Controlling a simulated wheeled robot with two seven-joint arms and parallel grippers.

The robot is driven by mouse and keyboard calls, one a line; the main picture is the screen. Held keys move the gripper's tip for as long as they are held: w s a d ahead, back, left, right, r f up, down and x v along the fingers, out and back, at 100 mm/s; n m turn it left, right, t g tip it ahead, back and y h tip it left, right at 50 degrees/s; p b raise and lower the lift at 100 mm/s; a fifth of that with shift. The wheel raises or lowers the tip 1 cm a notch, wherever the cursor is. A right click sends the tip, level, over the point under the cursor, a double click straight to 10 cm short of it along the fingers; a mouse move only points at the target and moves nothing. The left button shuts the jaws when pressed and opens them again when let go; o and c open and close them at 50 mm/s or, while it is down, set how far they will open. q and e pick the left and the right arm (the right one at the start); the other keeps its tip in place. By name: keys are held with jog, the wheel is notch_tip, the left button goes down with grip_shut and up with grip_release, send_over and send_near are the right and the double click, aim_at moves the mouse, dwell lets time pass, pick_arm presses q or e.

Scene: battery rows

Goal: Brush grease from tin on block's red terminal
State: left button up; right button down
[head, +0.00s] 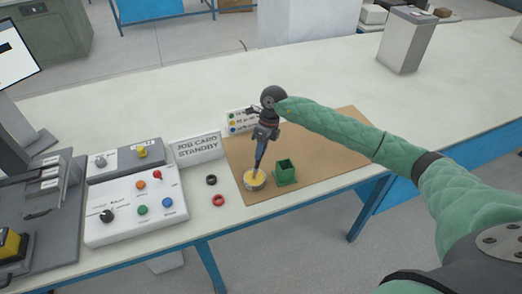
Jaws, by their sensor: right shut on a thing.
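My right gripper (263,137) is shut on a dark blue-handled brush (260,155) and holds it nearly upright. The brush's lower end is at the round tin (254,183), which holds yellow grease; I cannot tell how deep it is in. The tin stands on the brown mat, just left of a green square holder (285,171) that looks empty. A grey block (405,44) stands at the back right of the bench, with small dark and reddish marks on top; its terminals are too small to make out. My left gripper is not in view.
A black ring (211,180) and a red ring (218,200) lie left of the brown mat (335,146). A white control panel (135,208) and a "JOB CARD STANDBY" sign (198,149) stand further left. The bench's (160,95) back is largely clear.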

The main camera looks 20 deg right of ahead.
jog(key=shift+s, duration=0.1)
dwell(0.3)
jog(key=shift+r+p, duration=0.6)
jog(key=shift+r, duration=2.9)
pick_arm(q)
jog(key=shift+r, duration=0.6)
